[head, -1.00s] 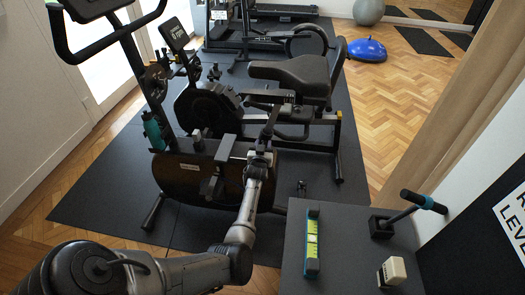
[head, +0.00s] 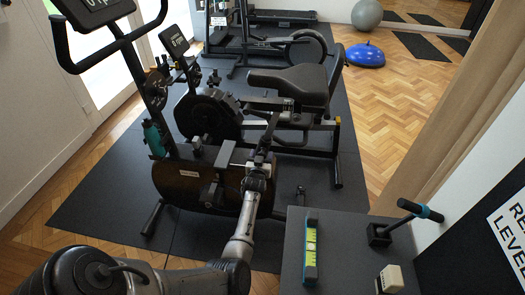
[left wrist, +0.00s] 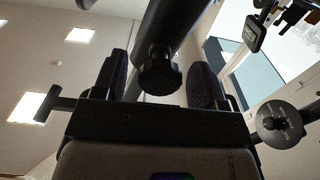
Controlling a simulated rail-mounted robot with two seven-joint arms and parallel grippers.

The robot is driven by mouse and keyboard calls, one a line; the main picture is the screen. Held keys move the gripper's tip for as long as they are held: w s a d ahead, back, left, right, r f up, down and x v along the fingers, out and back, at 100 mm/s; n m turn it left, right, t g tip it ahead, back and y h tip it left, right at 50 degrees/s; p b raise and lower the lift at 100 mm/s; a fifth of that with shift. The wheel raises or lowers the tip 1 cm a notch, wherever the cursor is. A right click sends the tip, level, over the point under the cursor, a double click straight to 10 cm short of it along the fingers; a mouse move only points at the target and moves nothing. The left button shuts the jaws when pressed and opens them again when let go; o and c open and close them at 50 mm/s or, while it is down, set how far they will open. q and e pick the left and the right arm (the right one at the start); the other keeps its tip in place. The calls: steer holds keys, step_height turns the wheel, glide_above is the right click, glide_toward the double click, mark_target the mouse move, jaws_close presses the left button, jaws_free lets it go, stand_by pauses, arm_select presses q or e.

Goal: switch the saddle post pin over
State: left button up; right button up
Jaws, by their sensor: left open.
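The exercise bike (head: 190,180) stands left of centre in the head view. My left gripper (head: 262,160) is beside the rear part of its body, in front of the dark slanted post area; its fingers are hard to make out there. In the left wrist view my left gripper (left wrist: 161,62) is open, with one dark finger on each side of a black knob, which I take to be the saddle post pin (left wrist: 160,76). The knob sits under a thick dark tube (left wrist: 174,28). I cannot tell whether either finger touches it.
A console (head: 178,41) and more gym machines stand behind. Free parquet (head: 390,105) lies at the right.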

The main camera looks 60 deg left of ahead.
arm_select(q)
steer(key=p+v, duration=0.4)
steer(key=v, duration=0.7)
steer(key=shift+s, duration=0.2)
steer(key=shift+d, duration=0.15)
